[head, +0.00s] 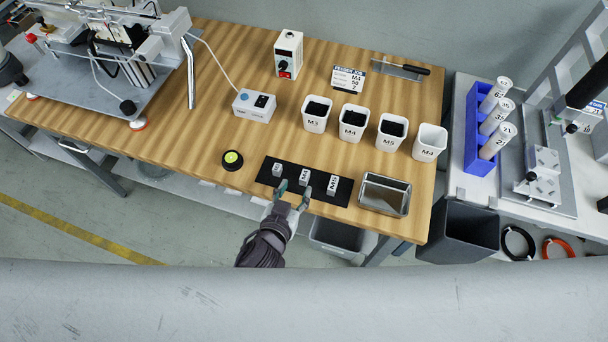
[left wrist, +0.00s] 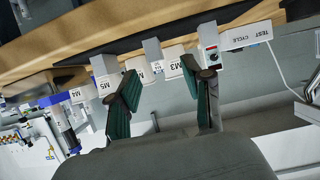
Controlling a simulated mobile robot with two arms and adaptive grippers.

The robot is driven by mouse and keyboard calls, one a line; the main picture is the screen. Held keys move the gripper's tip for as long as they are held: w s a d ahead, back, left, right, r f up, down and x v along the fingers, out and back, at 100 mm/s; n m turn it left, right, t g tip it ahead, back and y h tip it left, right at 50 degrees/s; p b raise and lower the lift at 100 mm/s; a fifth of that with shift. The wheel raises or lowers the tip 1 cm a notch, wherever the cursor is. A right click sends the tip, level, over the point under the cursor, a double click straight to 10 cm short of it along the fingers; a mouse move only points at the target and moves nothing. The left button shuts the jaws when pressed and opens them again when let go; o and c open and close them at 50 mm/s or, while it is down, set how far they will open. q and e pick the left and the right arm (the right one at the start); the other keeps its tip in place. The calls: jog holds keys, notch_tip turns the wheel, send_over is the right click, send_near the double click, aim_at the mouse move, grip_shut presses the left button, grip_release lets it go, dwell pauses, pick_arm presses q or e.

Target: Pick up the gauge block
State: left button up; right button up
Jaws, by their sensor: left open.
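Three small grey blocks stand in a row on a black mat (head: 262,178) near the table's front edge: a plain one (head: 277,169), one marked M4 (head: 304,177) and one marked M5 (head: 332,184). Which one is the gauge block is not clear from the pictures. My left gripper (head: 292,196) is open and empty at the mat's front edge, in front of the plain and M4 blocks. In the left wrist view, its fingers (left wrist: 168,88) are spread, with the middle block (left wrist: 152,48) beyond the gap, apart from them. My right gripper is not in view.
Several white cups (head: 316,114) stand behind the mat. A metal tray (head: 384,194) is right of it, and a round black-and-yellow puck (head: 232,160) left of it. A control box (head: 254,105) and gantry machine (head: 130,60) stand farther left.

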aim_at(303, 180)
pick_arm(q)
jog(key=x, duration=0.7)
jog(key=shift+s+d+f, duration=0.1)
jog(key=shift+d+f, duration=0.1)
jog(key=shift+d, duration=0.15)
grip_shut()
